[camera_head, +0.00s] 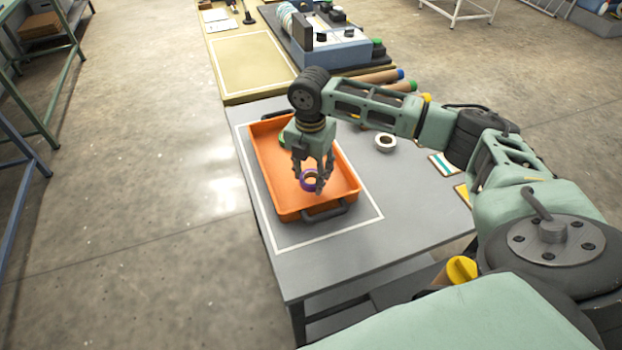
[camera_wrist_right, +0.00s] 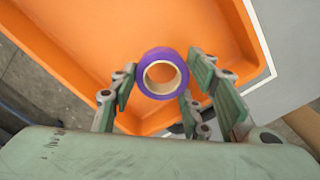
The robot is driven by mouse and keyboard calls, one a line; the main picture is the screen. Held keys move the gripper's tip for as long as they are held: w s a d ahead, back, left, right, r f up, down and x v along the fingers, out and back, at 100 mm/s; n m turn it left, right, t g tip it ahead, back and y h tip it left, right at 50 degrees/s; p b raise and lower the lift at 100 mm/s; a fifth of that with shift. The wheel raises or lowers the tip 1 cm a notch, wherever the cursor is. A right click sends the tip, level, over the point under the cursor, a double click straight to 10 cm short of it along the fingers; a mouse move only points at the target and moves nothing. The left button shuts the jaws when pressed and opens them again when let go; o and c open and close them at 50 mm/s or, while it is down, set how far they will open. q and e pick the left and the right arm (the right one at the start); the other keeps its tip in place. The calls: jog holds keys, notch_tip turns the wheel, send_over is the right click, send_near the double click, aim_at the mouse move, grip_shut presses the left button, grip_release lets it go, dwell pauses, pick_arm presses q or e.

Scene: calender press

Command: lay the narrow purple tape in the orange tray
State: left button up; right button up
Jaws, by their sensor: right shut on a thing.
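The narrow purple tape (camera_head: 309,180) is a small roll with a tan core. My right gripper (camera_head: 314,178) points down into the orange tray (camera_head: 276,195) and is shut on the tape, near the tray's front end. In the right wrist view the purple tape (camera_wrist_right: 162,74) sits between the finger pads of my right gripper (camera_wrist_right: 165,88), with the orange tray (camera_wrist_right: 90,50) behind it. I cannot tell whether the tape touches the tray floor. My left gripper is not in view.
A white tape roll (camera_head: 385,142) lies on the grey table (camera_head: 410,195) right of the tray. Rolls with coloured ends (camera_head: 405,86) and a blue machine (camera_head: 335,50) are farther back.

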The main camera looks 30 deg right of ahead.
aim_at(311, 177)
jog(key=shift+f, duration=1.5)
jog(key=shift+f, duration=0.15)
jog(key=o, duration=1)
notch_tip(311, 177, up, 12)
jog(key=shift+r+b, duration=0.15)
jog(key=shift+b, duration=0.3)
